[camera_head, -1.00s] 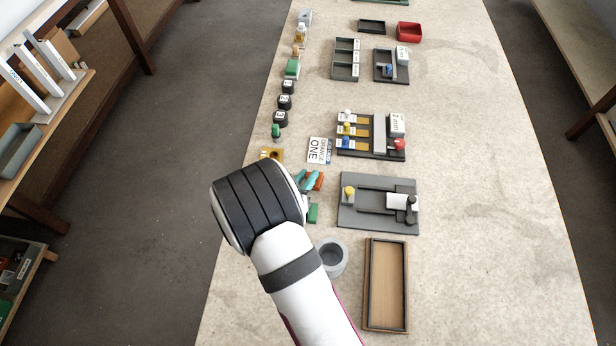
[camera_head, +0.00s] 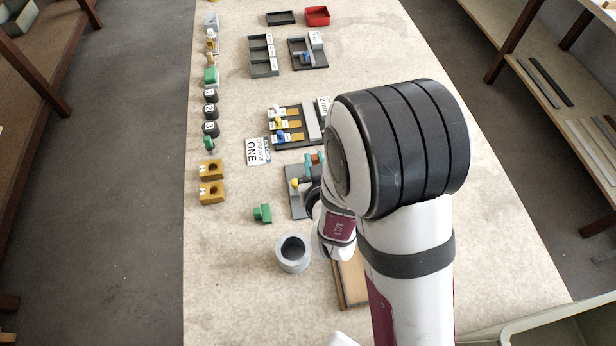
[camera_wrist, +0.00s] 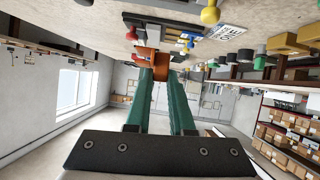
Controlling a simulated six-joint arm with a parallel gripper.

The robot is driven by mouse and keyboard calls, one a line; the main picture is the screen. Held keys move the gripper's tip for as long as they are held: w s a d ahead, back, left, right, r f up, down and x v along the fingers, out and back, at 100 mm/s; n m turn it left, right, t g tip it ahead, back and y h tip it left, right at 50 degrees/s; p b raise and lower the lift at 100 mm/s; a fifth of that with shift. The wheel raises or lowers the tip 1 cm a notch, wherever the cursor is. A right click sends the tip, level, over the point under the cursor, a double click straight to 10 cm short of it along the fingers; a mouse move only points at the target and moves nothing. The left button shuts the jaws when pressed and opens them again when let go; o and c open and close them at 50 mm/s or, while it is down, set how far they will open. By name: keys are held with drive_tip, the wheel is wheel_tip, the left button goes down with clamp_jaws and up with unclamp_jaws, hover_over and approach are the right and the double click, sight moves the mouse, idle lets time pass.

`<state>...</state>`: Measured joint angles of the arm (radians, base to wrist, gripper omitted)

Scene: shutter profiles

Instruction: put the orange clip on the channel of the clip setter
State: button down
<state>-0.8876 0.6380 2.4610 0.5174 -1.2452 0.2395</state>
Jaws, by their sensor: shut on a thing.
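My gripper (camera_wrist: 160,75) has long green fingers in the wrist view, closed on the orange clip (camera_wrist: 159,58) at their tips. In the head view the gripper (camera_head: 312,164) is partly behind my arm, with a bit of teal and orange showing over the far part of the clip setter. The clip setter (camera_head: 297,207) is a grey plate with a yellow knob. Only its left strip shows in the head view; my arm hides its channel. I cannot tell whether the clip touches the setter.
A grey cup (camera_head: 293,254), a green piece (camera_head: 262,213) and two gold blocks (camera_head: 211,169) stand to the left. A white ORANGE ONE card (camera_head: 252,152) lies behind them. A dark rack (camera_head: 297,136) sits farther back. A wooden tray (camera_head: 349,284) is partly hidden.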

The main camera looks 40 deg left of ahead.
drive_tip(key=shift+g+y, duration=0.3)
drive_tip(key=shift+y, duration=0.1)
drive_tip(key=f, duration=0.8)
drive_tip(key=shift+s+d+f, duration=0.1)
drive_tip(key=shift+d+f, duration=0.15)
